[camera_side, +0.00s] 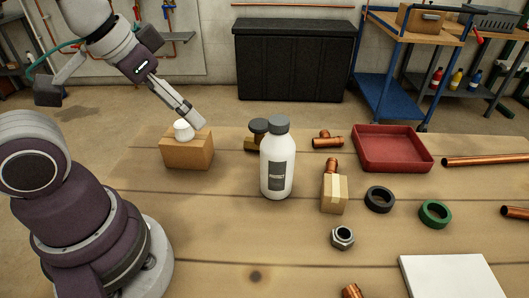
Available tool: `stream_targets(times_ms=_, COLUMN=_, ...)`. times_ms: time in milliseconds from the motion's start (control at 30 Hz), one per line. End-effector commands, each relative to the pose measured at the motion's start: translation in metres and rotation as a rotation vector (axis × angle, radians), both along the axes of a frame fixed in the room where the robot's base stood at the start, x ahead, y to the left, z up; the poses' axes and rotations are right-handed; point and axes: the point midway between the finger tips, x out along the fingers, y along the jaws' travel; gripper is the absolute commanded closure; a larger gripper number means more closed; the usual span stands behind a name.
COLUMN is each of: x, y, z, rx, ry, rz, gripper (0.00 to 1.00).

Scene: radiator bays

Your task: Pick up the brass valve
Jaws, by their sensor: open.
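A brass-coloured piece with a dark round top (256,132) stands behind the white bottle (277,166); it looks like the brass valve. The bottle hides its right side, so its full shape cannot be told. My gripper (197,122) is open and points down to the right. It appears over the wooden block (187,152) at the left of the table, beside a small white round piece (183,130) on top of that block. In the picture, the gripper is to the left of the brass piece and apart from it.
Copper fittings (326,140), a small box (334,193), a dark ring (380,199), a green ring (434,214) and a nut (343,237) lie to the right. A red tray (393,149) sits behind them. A white panel (453,276) lies in front.

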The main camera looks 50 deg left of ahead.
Motion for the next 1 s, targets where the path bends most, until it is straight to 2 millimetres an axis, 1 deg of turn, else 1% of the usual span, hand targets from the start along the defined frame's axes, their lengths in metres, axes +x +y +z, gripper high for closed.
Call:
stream_targets(times_ms=333, x=0.0, y=0.0, z=0.0, rx=0.0, ry=0.0, rz=-0.001, gripper=0.37)
stream_targets(times_ms=367, x=0.0, y=0.0, z=0.0, rx=0.0, ry=0.0, rz=-0.001, gripper=0.35)
stream_targets(times_ms=633, x=0.0, y=0.0, z=0.0, rx=0.0, ry=0.0, rz=-0.001, gripper=0.0)
stream_targets(times_ms=933, x=0.0002, y=0.0, z=0.0001, rx=0.0, ry=0.001, rz=0.0, gripper=0.0)
stream_targets(times_ms=1000, x=0.0051, y=0.0011, z=0.001, rx=-0.005, ry=0.007, rz=0.017, gripper=0.0)
